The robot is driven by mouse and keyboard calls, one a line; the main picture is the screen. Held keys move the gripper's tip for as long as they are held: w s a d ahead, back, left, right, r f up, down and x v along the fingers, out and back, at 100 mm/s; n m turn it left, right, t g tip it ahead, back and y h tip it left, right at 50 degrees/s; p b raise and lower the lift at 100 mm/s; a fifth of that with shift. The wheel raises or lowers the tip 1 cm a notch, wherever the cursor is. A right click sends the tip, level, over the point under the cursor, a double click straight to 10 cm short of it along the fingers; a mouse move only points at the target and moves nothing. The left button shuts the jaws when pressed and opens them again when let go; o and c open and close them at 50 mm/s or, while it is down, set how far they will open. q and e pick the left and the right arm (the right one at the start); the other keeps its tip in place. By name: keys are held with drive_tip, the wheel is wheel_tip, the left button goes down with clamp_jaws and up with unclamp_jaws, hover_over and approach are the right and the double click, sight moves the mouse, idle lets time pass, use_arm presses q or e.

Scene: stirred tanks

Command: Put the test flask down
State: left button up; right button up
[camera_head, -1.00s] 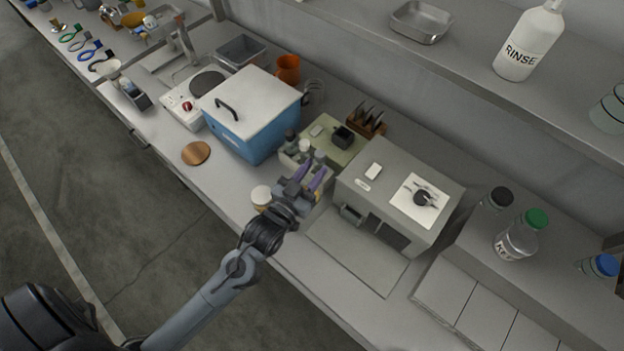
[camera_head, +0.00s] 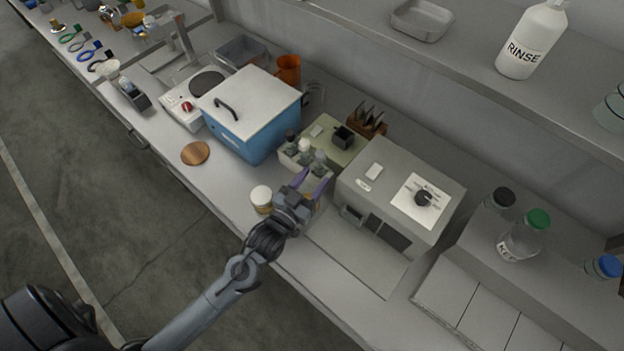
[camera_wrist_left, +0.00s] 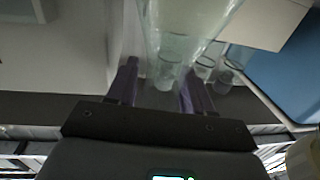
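The test flask appears to be the clear glass vessel (camera_wrist_left: 190,30) in the left wrist view, standing between my left fingers. In the head view it is small and partly covered, near the grey-topped vessel (camera_head: 320,158) at the near right end of a pale rack (camera_head: 287,155). My left gripper (camera_head: 310,184) is at the rack's near side. Its purple fingers are spread, one on each side of the glass, with what looks like a gap. They also show in the left wrist view (camera_wrist_left: 160,88). The flask's base is hard to make out. My right gripper is not in view.
A white-lidded jar (camera_head: 261,197) stands just left of my gripper. A blue box with a white lid (camera_head: 250,110) is behind left, a grey oven-like box (camera_head: 390,195) close on the right. A copper disc (camera_head: 195,153) lies on the bench (camera_head: 225,180), with some free room around it.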

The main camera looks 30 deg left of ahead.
use_arm(q)
drive_tip(key=shift+o, duration=0.2)
drive_tip(key=shift+r, duration=0.2)
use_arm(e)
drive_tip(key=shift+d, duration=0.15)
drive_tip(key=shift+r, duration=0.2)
use_arm(q)
drive_tip(key=shift+g, duration=0.5)
drive_tip(key=s, duration=0.7)
drive_tip(key=s+f, duration=0.1)
drive_tip(key=s, duration=0.3)
drive_tip(key=shift+s+d, duration=0.15)
drive_tip(key=shift+s, duration=0.1)
drive_tip(key=f+g, duration=0.1)
drive_tip(key=g, duration=0.1)
drive_tip(key=f+g, duration=0.1)
drive_tip(key=g, duration=0.1)
drive_tip(key=s+d+f+m+g+h, duration=0.1)
drive_tip(key=shift+f+g, duration=0.4)
drive_tip(key=s+a+f+m+g, duration=0.1)
drive_tip(key=s+g, duration=0.6)
drive_tip(key=s, duration=0.1)
drive_tip(key=shift+s+f+g+y, duration=0.15)
drive_tip(key=shift+s+g+y, duration=0.15)
drive_tip(key=shift+s+y, duration=0.1)
